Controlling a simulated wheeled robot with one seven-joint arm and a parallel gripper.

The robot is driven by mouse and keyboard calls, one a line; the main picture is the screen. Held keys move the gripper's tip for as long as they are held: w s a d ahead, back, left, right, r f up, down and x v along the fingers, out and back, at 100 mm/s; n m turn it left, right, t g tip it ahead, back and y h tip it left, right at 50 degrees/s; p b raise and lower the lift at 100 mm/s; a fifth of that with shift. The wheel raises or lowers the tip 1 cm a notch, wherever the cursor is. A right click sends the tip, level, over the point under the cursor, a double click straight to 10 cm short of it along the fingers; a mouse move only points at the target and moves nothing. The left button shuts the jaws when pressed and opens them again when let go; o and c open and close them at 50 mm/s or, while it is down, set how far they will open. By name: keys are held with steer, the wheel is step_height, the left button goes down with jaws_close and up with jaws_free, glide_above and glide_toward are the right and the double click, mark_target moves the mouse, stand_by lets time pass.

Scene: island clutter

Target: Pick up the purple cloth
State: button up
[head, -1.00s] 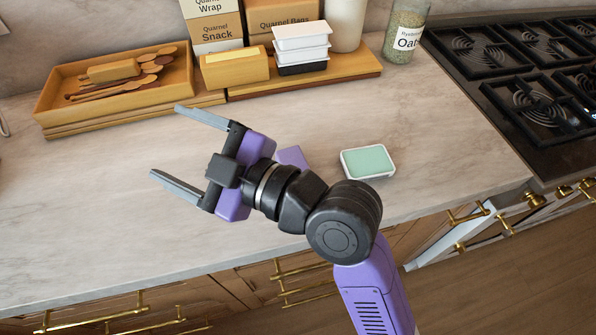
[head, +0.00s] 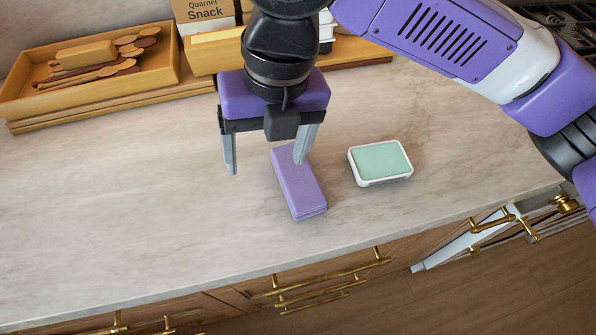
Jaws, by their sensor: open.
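The purple cloth (head: 302,188) is a folded, flat rectangular block lying on the marble counter, at the middle of the head view. My gripper (head: 265,168) points down with its two grey fingers spread apart and nothing between them. Its right finger overlaps the far end of the cloth in the picture. Its left finger is over bare counter to the left of the cloth. The gripper appears above the cloth's far left side; I cannot tell the exact height.
A white container with a green top (head: 381,161) sits close to the right of the cloth. A wooden tray with utensils (head: 20,108) stands at the back left. The marble counter (head: 130,200) is clear at left. Drawers with brass handles (head: 330,278) lie below the front edge.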

mark_target(298, 174)
steer(key=d, duration=0.1)
steer(key=d+h, duration=0.1)
steer(key=w+d, duration=0.1)
steer(key=shift+w+d+r+n+h, duration=0.1)
steer(key=shift+r+n+h, duration=0.15)
steer(key=shift+n+h, duration=0.05)
steer(key=shift+w+d+f, duration=0.1)
steer(key=shift+d, duration=0.2)
steer(key=shift+d+f, duration=0.2)
steer(key=shift+f, duration=3.55)
steer(key=c, duration=1.5)
steer(key=shift+o, duration=0.2)
steer(key=shift+r, duration=0.15)
step_height(298, 174, up, 20)
steer(key=p, duration=0.1)
